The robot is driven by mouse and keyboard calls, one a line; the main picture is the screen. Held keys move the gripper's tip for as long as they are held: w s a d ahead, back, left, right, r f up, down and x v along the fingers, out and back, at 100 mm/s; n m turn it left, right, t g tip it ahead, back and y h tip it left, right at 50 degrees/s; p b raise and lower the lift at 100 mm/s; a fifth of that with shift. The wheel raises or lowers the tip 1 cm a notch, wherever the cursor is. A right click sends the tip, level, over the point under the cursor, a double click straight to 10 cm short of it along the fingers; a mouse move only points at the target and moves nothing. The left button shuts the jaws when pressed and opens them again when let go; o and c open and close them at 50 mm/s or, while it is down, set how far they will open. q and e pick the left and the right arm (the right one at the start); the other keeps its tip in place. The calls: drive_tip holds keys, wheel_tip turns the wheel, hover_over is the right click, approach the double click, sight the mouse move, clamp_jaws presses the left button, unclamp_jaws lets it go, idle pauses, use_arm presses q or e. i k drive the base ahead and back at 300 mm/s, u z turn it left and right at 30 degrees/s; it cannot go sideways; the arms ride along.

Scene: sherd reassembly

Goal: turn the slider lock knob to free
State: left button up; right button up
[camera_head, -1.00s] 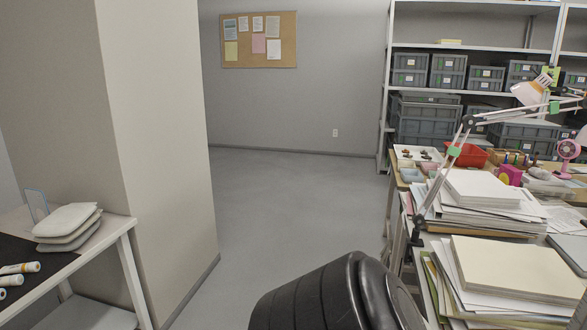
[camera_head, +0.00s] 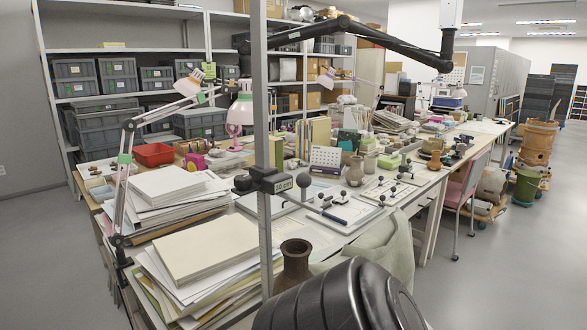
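A grey upright post (camera_head: 259,80) stands in the near middle of the head view. A dark slider block (camera_head: 271,182) sits on it at about mid-height, with a small light label on its front. A round black knob (camera_head: 243,184) sticks out on the block's left side. Neither of my grippers is in view.
Stacked paper and boards (camera_head: 195,250) lie left of the post. A brown vase (camera_head: 296,262) stands close to its right. A jointed black arm (camera_head: 385,45) spans above the table. A lamp arm (camera_head: 124,185) rises at left. Open floor (camera_head: 500,270) lies at right.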

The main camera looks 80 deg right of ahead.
sight(243, 182)
drive_tip(key=z, duration=0.4)
drive_tip(key=i, duration=2.1)
drive_tip(key=z, duration=2.8)
